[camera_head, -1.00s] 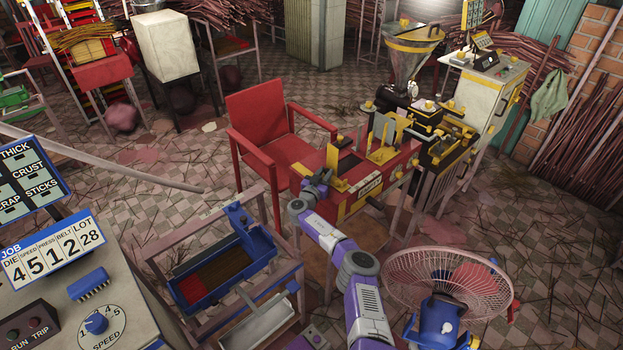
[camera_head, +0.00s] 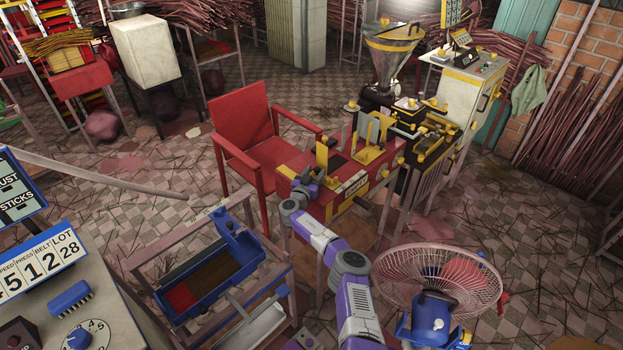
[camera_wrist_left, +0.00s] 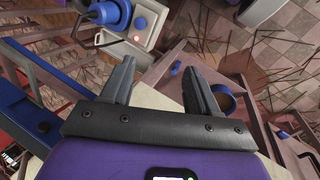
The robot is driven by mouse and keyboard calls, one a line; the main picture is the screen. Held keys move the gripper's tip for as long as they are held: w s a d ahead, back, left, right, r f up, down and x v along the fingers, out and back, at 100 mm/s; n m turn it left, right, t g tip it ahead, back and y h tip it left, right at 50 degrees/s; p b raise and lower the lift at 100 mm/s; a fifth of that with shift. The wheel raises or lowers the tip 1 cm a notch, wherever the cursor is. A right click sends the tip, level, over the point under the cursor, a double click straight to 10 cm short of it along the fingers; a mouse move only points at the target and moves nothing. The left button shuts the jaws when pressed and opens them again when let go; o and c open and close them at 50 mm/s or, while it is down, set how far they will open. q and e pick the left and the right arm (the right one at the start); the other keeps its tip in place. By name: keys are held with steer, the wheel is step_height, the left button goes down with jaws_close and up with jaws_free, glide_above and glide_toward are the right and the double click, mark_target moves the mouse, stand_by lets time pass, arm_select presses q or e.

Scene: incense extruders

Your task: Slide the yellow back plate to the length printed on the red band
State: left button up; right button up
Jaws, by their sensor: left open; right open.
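A red table (camera_head: 325,207) with yellow trim carries upright yellow plates. One yellow plate (camera_head: 322,157) stands near its left end; a taller yellow piece (camera_head: 371,148) stands further right. I cannot tell which is the back plate. A small label (camera_head: 355,184) on the table's front is too small to read, and I cannot make out a printed red band. My right gripper (camera_head: 308,178) is at the table's left front corner, close to the left yellow plate; contact is unclear. My left gripper (camera_wrist_left: 158,66) shows only in the left wrist view, its dark fingers apart with nothing between them.
A red chair (camera_head: 241,115) stands close behind the table. A fan (camera_head: 438,280) stands at the front right, and a rack with a blue tray (camera_head: 215,285) at the front left. A control console (camera_head: 110,320) fills the lower left corner. A hopper machine (camera_head: 395,60) stands behind the table.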

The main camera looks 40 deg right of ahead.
steer(key=shift+p+v, duration=0.95)
steer(key=shift+v, duration=2.65)
